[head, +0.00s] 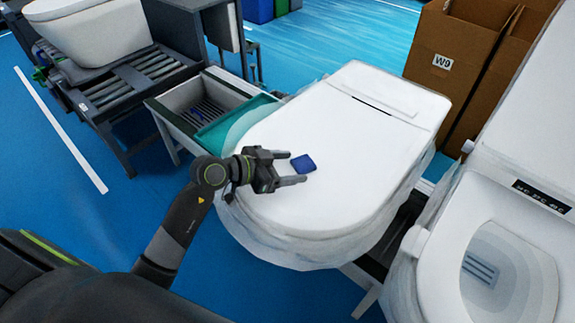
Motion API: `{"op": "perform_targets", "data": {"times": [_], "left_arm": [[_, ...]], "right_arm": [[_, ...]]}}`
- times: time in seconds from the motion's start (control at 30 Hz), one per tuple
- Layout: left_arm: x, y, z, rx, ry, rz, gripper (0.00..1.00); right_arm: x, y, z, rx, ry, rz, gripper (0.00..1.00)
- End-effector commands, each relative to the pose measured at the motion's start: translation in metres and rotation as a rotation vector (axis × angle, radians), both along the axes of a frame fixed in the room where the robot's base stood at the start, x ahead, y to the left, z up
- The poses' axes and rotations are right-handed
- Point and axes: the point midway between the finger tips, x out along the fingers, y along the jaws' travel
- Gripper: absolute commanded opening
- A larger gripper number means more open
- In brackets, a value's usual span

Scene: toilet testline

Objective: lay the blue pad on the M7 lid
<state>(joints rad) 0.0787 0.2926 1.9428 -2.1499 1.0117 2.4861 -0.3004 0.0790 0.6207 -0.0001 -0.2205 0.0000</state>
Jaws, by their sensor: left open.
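The blue pad (304,163) is a small dark blue square. It appears to lie flat on the closed white lid (345,125) of the middle toilet, left of the lid's centre. No M7 label is readable on this lid. My left gripper (296,167) is open over the lid, its two fingers pointing right. The pad shows at the fingertips, between and just beyond them, and is not gripped. Whether the fingers touch the lid cannot be told. My right gripper is out of view.
A grey bin with a teal sheet (235,122) stands left of the lid. An open toilet (510,262) is close on the right. Cardboard boxes (450,45), one marked W9, stand behind. Another toilet (92,30) sits on a roller conveyor at the upper left.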

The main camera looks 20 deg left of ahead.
Motion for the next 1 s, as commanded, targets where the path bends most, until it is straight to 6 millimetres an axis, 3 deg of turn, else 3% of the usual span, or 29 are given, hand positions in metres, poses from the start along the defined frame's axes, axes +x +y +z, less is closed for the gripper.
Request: {"op": "perform_targets", "data": {"times": [0.23,0.8,1.0], "left_arm": [[-0.006,0.007,0.006,0.005,-0.002,0.001,0.66],[-0.064,0.059,0.038,0.006,0.001,-0.002,0.66],[-0.076,0.07,0.045,0.005,0.0,0.001,0.66]], "right_arm": [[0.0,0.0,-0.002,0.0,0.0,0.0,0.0],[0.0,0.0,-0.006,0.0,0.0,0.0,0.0],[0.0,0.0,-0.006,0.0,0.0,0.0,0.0]]}}
